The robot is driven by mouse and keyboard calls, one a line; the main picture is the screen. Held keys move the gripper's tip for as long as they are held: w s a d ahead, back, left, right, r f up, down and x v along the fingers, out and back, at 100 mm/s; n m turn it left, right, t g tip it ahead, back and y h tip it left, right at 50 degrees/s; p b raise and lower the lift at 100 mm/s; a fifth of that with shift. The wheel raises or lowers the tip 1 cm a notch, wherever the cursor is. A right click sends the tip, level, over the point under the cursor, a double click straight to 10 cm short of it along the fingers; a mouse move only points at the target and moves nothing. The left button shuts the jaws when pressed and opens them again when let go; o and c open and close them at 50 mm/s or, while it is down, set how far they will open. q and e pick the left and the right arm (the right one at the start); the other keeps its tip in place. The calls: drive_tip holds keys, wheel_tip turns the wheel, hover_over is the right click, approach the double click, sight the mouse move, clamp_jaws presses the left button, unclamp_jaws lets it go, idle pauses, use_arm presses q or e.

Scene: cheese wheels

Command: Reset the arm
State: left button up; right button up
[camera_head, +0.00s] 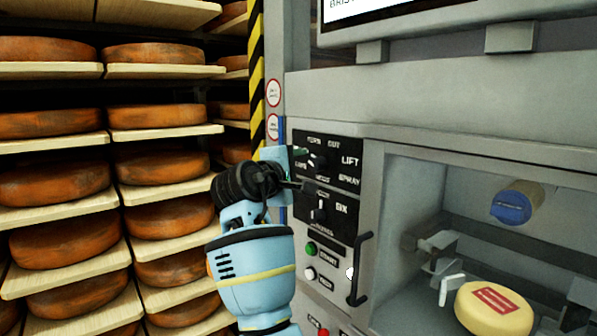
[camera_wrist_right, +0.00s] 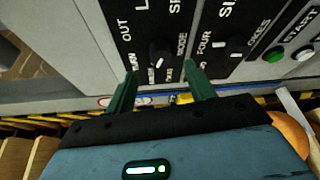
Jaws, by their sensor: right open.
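My right gripper (camera_head: 303,170) is in front of the control panel on the machine, its arm rising from below in the head view. In the right wrist view its two dark green fingers (camera_wrist_right: 162,88) are apart with nothing between them. They point at the upper black panel, close to its rotary knob (camera_wrist_right: 160,54); I cannot tell whether they touch it. A second knob (camera_wrist_right: 235,46) sits on the neighbouring black panel, and it also shows in the head view (camera_head: 320,210). My left gripper is not in view.
A green button (camera_head: 311,249), a white button (camera_head: 310,273) and a dark handle (camera_head: 360,270) are below the panels. A yellow cheese wheel (camera_head: 470,310) with a red label lies in the machine's open bay, beneath a blue-ended cylinder (camera_head: 511,207). Shelves of orange cheese wheels (camera_head: 165,163) stand left.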

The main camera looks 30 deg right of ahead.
drive_tip(key=shift+s+a+r, duration=0.1)
drive_tip(key=shift+s+a, duration=0.05)
drive_tip(key=shift+a, duration=0.15)
drive_tip(key=shift+d, duration=0.1)
idle(0.3)
drive_tip(key=a+f+n+t+y, duration=0.1)
drive_tip(key=a+f+t+y, duration=0.15)
drive_tip(key=f, duration=1.35)
drive_tip(key=a+f+n+t+y, duration=0.15)
drive_tip(key=f+y, duration=0.25)
drive_tip(key=f, duration=1.3)
drive_tip(key=s+a+f+m+y, duration=0.1)
drive_tip(key=s+a+f+y, duration=0.2)
drive_tip(key=s+f, duration=0.35)
drive_tip(key=s+a+f+m+y, duration=0.15)
drive_tip(key=s+f, duration=0.25)
drive_tip(key=f, duration=0.6)
drive_tip(key=s+a+f+m+y, duration=0.1)
drive_tip(key=s+f, duration=0.3)
drive_tip(key=s, duration=0.4)
drive_tip(key=s+a+f+m+g+y, duration=0.1)
drive_tip(key=s+a+f+m+y, duration=0.1)
drive_tip(key=s, duration=0.7)
drive_tip(key=s+a+f+m+g+y, duration=0.1)
drive_tip(key=s+a+f+m+y, duration=0.1)
drive_tip(key=s+a+f, duration=0.3)
drive_tip(key=s+y, duration=0.1)
drive_tip(key=s, duration=0.3)
drive_tip(key=shift+a+f, duration=0.2)
drive_tip(key=shift+f, duration=0.1)
